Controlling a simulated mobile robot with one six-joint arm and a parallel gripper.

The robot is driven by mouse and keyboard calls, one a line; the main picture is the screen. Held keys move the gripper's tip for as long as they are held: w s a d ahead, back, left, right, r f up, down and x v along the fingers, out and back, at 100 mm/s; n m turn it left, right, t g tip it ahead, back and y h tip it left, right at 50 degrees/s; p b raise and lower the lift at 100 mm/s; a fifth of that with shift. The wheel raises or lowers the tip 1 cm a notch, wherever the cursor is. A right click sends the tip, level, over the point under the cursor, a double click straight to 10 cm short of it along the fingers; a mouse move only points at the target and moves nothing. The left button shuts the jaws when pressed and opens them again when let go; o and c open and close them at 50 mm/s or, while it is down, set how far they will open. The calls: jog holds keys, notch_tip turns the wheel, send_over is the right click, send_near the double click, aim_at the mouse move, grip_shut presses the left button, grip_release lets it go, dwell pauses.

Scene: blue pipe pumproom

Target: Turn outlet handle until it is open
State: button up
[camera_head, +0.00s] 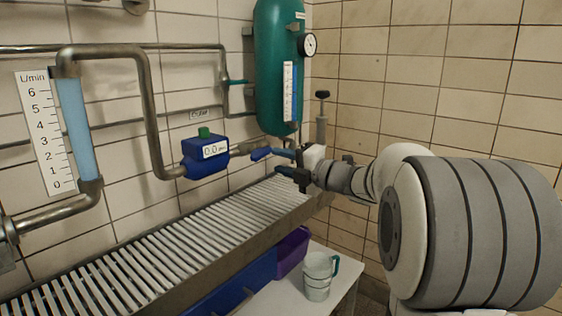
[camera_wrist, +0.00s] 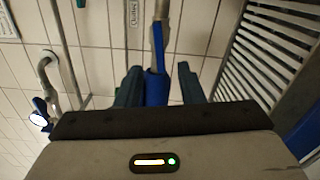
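The blue outlet handle (camera_head: 261,154) shows in the head view on the pipe below the green tank, just left of my gripper (camera_head: 287,162). In the wrist view the blue handle (camera_wrist: 156,88) lies between the two dark fingers of my gripper (camera_wrist: 159,85). The fingers are apart, one on each side of the handle, with a small gap at the right finger; I cannot tell whether the left finger touches it. My gripper hides part of the handle and its valve in the head view.
The green tank (camera_head: 277,70) hangs above. A slatted metal grate (camera_head: 150,262) runs below. A cup (camera_head: 318,277) stands on a white table (camera_head: 285,302) beside purple and blue bins.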

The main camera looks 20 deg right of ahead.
aim_at(263, 156)
jog(key=shift+o, duration=1.4)
jog(key=shift+r+m+p, duration=0.1)
jog(key=shift+m+p, duration=0.4)
jog(key=shift+m, duration=0.2)
jog(key=shift+o, duration=0.8)
jog(key=shift+d+r+m+p, duration=0.1)
jog(key=shift+m+p, duration=0.5)
jog(key=shift+m, duration=0.5)
jog(key=shift+o, duration=1.4)
jog(key=m+p, duration=0.2)
jog(key=m, duration=0.3)
jog(key=shift+w+d, duration=0.1)
jog(key=shift+d, duration=0.05)
jog(key=o, duration=0.3)
jog(key=m+p, duration=0.2)
jog(key=m, duration=0.3)
jog(key=shift+d, duration=0.1)
jog(key=shift+o, duration=0.2)
jog(key=m, duration=0.2)
jog(key=m+p, duration=0.1)
jog(key=m, duration=0.1)
jog(key=shift+f+p, duration=0.3)
jog(key=shift+f, duration=0.05)
jog(key=b+x, duration=0.1)
jog(key=x, duration=0.6)
jog(key=shift+w+a+b, duration=0.25)
jog(key=shift+w+b, duration=0.05)
jog(key=shift+c, duration=0.5)
